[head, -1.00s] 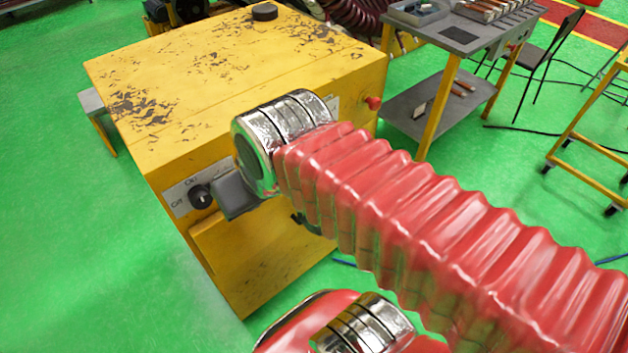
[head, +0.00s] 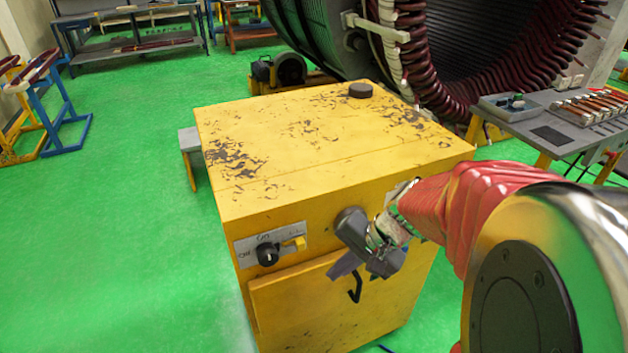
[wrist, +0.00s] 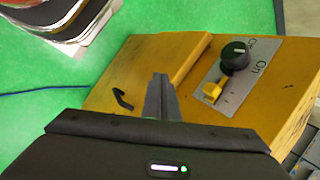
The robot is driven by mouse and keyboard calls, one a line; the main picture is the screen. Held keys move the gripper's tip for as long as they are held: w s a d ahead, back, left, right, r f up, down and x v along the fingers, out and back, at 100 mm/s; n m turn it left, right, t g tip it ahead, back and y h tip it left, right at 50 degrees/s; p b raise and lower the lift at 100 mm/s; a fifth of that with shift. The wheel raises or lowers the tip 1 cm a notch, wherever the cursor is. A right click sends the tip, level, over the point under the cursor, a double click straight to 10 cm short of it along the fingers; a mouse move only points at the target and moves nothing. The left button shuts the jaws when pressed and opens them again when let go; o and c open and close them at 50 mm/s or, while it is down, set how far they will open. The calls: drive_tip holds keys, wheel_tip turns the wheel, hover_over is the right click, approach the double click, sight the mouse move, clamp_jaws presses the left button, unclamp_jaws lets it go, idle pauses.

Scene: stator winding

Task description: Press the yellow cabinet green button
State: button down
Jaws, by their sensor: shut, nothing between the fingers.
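The yellow cabinet (head: 330,150) with its worn top stands in the middle of the head view. Its front has a plate with a black knob (head: 267,253) and a small yellow switch (head: 299,243). In the wrist view the same knob (wrist: 236,55) and yellow switch (wrist: 212,91) show to the right of the fingers. I see no green button; my arm covers the right part of the front. My gripper (head: 334,272) is in front of the cabinet, right of the knob plate. Its fingers (wrist: 160,85) are shut and empty; I cannot tell whether they touch the cabinet.
A black hook-shaped handle (head: 356,287) is on the cabinet's lower front door, close to my fingers. A grey workbench (head: 550,128) with tools stands at the right, and a large stator (head: 440,50) behind.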

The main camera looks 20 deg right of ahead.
drive_tip(key=s+d+f+m+t, duration=0.1)
drive_tip(key=d+f+m+t, duration=0.1)
drive_tip(key=d+f+m, duration=0.6)
drive_tip(key=s+d+f+m+t+h, duration=0.1)
drive_tip(key=d+f+m+t, duration=0.2)
drive_tip(key=d+f+m, duration=0.6)
drive_tip(key=d+f, duration=0.2)
drive_tip(key=d, duration=0.2)
drive_tip(key=shift+s, duration=0.35)
drive_tip(key=shift+w+d, duration=0.1)
drive_tip(key=shift+w, duration=0.05)
drive_tip(key=w, duration=0.8)
drive_tip(key=shift+w, duration=0.3)
drive_tip(key=shift+w, duration=0.75)
idle(1.8)
idle(0.3)
drive_tip(key=shift+s, duration=0.8)
